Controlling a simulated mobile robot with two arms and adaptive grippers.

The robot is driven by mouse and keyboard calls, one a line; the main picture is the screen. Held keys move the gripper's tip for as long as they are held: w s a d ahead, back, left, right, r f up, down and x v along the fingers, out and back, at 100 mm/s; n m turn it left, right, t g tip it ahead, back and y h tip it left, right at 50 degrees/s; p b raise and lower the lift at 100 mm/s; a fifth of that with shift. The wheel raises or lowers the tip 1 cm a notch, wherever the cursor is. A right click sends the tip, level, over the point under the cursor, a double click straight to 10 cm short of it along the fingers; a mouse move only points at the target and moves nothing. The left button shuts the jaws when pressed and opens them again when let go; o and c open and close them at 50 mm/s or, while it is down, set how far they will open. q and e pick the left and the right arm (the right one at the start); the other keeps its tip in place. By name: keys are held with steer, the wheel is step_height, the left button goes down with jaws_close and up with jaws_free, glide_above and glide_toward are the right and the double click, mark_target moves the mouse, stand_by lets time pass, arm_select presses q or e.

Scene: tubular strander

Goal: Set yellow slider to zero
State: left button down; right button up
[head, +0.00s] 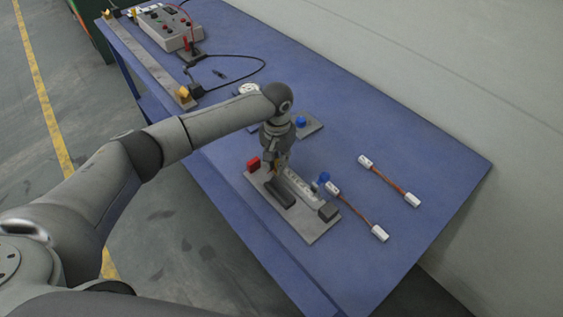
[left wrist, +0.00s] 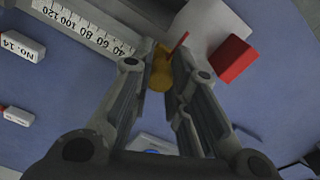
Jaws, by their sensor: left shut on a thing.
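The yellow slider (left wrist: 161,70) sits between the fingertips of my left gripper (left wrist: 164,73) in the left wrist view. The gripper is shut on it. A white scale (left wrist: 80,25) runs beside it, with numbers falling from 120 towards the slider. A thin red pointer (left wrist: 179,42) shows by the slider, near the low end of the scale; its exact reading cannot be told. In the head view my left gripper (head: 275,166) reaches down onto the grey base plate (head: 314,228) and largely hides the slider. My right gripper is not in view.
A control box (head: 170,27) stands at the back left.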

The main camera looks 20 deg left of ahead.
mark_target(276, 159)
arm_select(q)
steer(key=c, duration=1.3)
jaws_free()
steer(key=shift+w+a, duration=0.2)
steer(key=shift+a, duration=0.05)
steer(key=shift+c, duration=0.2)
steer(key=shift+d+r, duration=0.1)
steer(key=shift+r, duration=0.25)
step_height(276, 159, up, 11)
steer(key=shift+r, duration=0.15)
